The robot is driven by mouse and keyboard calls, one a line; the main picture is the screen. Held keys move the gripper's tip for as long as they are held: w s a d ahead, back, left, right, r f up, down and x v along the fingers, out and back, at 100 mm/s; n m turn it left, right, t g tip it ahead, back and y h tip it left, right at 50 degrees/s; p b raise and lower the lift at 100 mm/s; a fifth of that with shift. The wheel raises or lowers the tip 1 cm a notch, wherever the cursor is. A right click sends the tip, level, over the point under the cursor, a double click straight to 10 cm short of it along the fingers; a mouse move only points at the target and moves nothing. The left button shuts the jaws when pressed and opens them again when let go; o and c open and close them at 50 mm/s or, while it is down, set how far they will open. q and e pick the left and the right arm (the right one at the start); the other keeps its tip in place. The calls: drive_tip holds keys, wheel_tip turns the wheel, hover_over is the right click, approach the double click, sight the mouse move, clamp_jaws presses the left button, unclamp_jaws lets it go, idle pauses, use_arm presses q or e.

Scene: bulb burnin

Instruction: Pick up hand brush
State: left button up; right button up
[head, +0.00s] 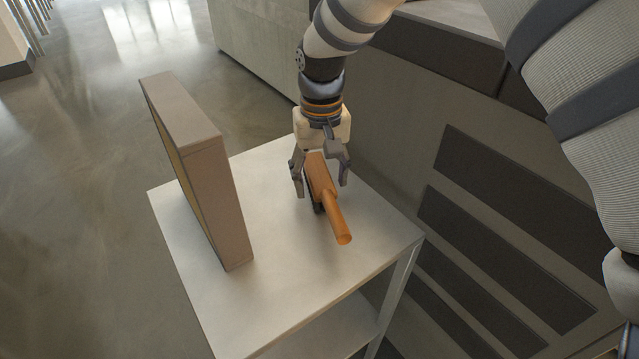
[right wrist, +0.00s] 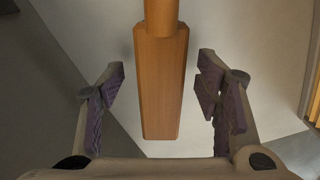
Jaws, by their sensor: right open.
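The hand brush (head: 329,197) has an orange-brown wooden back and a round handle, with dark bristles below. It lies on the white table (head: 290,275), its handle pointing to the front right. My right gripper (head: 321,187) is open above the brush, with one finger on each side of the wooden back. In the right wrist view the brush's wooden block (right wrist: 160,85) sits between the open fingers (right wrist: 162,95), with a gap on both sides. My left gripper is not in view.
A tall brown box-like panel (head: 213,195) stands on the table's left part. A grey cabinet with dark slotted panels (head: 495,255) is close on the right. The tabletop in front of the brush is clear.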

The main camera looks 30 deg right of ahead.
drive_tip(key=shift+f, duration=0.95)
drive_tip(key=c, duration=1.3)
